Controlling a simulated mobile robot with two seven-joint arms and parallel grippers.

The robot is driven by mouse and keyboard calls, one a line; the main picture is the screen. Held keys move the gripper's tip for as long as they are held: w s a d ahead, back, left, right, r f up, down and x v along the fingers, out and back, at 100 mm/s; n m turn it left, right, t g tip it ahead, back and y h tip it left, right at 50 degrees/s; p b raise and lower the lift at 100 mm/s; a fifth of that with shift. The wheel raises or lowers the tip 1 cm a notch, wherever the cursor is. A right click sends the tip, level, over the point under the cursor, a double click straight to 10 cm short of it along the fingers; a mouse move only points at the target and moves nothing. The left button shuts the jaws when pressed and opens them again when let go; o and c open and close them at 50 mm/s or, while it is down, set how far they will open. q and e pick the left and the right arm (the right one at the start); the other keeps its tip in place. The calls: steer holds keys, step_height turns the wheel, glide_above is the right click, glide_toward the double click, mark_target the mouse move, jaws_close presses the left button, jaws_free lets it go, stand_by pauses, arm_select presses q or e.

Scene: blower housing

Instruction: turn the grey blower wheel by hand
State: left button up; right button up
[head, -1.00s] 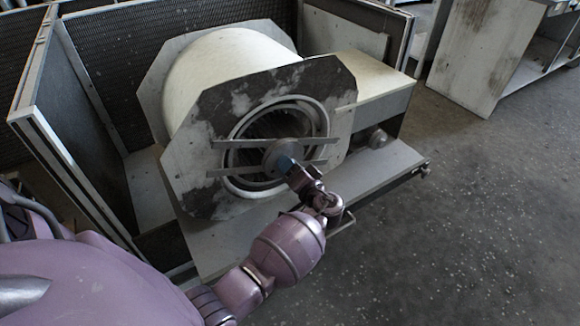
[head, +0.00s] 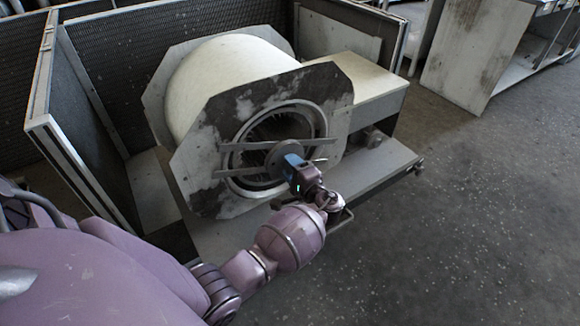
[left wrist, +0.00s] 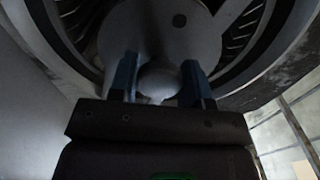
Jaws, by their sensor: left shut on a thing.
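The grey blower wheel (head: 262,132) sits inside the round opening of a cream drum housing (head: 225,75) with a stained dark end plate (head: 202,165). Its vanes show in the left wrist view (left wrist: 80,22). My left gripper (head: 292,162) is at the hub. In the left wrist view, its two blue fingers (left wrist: 160,80) are on either side of a rounded grey knob (left wrist: 158,78) at the hub, shut on it. The contact faces are hidden. My right gripper is not in view.
Open grey cabinet panels (head: 75,135) stand left of and behind the housing. A ledge (head: 375,170) runs in front, with a cream-topped box (head: 365,78) at right. Another cabinet (head: 478,52) stands at the back right. The concrete floor (head: 460,210) is clear.

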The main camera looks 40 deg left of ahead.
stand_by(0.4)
arm_select(q)
steer(key=o, duration=1.3)
steer(key=v, duration=1)
steer(key=shift+s+d+r+p, duration=0.1)
steer(key=shift+s+d+p, duration=0.05)
steer(key=shift+d+p, duration=0.25)
steer(key=shift+a, duration=0.1)
